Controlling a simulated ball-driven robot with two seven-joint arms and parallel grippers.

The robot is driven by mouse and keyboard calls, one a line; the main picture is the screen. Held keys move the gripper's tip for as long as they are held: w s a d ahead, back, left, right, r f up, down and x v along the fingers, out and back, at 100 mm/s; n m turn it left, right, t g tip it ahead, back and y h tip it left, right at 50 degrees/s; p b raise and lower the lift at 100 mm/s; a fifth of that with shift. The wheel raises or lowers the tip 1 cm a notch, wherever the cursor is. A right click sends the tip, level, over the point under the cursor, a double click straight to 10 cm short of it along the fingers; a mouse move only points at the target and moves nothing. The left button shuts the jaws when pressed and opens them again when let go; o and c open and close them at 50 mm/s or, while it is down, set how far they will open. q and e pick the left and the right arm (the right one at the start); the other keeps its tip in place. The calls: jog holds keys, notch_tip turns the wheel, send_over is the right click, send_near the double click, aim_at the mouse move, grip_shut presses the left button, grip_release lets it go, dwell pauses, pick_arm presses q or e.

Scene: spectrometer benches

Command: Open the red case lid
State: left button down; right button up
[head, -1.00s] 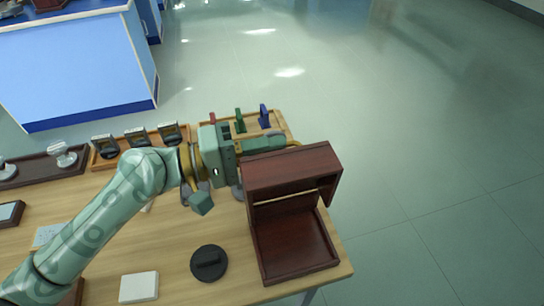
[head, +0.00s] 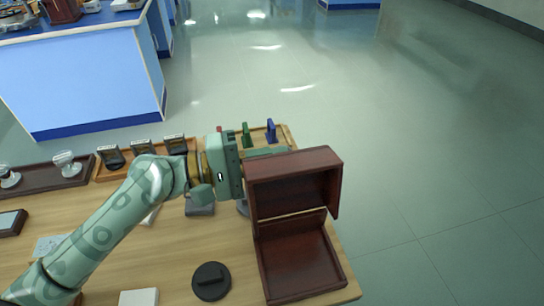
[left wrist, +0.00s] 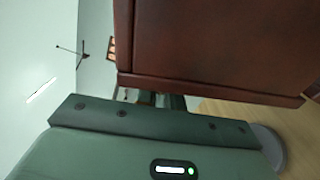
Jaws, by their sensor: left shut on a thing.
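The red case is a dark red-brown box at the table's right end. Its shallow base (head: 298,272) lies open on the table, and its lid (head: 290,192) stands raised at the back with its hollow inside facing the front. My left gripper (head: 268,151) reaches in from the left behind the lid's upper edge. It is shut on the lid; the fingertips are mostly hidden behind it. In the left wrist view the lid (left wrist: 215,45) fills the upper right, right by the gripper. My right gripper is not in view.
A black round object with a raised bar (head: 211,281) and a white block (head: 139,298) lie left of the case. A wooden tray (head: 288,133) with coloured upright pieces stands behind. Glass pieces sit on a dark tray (head: 38,177). Open floor lies to the right.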

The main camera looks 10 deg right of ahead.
pick_arm(q)
jog(key=c, duration=1.5)
grip_release()
jog(key=shift+f, duration=0.1)
jog(key=a, duration=1.2)
jog(key=shift+p, duration=0.4)
